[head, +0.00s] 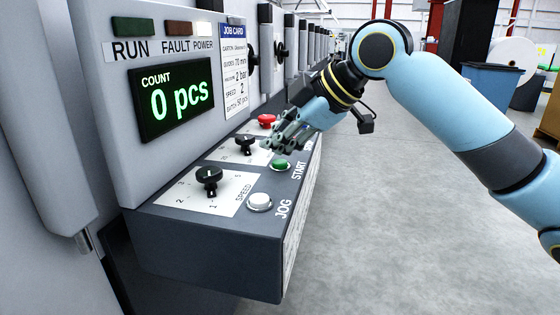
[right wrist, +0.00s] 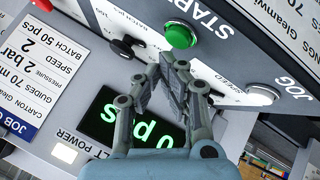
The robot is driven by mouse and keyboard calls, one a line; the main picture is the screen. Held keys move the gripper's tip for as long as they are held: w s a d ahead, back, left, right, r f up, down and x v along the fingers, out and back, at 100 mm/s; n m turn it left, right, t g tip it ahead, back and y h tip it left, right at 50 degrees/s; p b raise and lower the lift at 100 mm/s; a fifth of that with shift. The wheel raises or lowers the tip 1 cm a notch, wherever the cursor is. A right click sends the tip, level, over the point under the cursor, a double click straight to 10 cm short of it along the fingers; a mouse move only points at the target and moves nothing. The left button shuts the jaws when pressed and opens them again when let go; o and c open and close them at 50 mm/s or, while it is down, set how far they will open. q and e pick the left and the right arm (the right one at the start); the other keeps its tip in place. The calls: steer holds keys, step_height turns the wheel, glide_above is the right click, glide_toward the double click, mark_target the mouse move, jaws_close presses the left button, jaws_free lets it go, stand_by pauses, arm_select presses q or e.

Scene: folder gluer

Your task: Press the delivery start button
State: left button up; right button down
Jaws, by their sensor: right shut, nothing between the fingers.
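The green START button (head: 280,165) sits on the sloping top of the machine's control panel, beside the START label. It also shows in the right wrist view (right wrist: 180,36), uncovered, just beyond the fingertips. My right gripper (head: 272,145) is shut and empty, hanging over the panel just behind the button in the head view. In the right wrist view its fingertips (right wrist: 168,64) meet in a point a little short of the button. I see no contact with it. My left gripper is not in view.
A white JOG button (head: 259,202) and a black speed knob (head: 209,180) are nearer. A second black knob (head: 245,145) and a red button (head: 266,121) are close to the gripper. The display (head: 172,98) reads 0 pcs. Open floor lies right of the panel.

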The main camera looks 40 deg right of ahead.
steer(key=shift+f, duration=0.2)
steer(key=shift+f, duration=0.25)
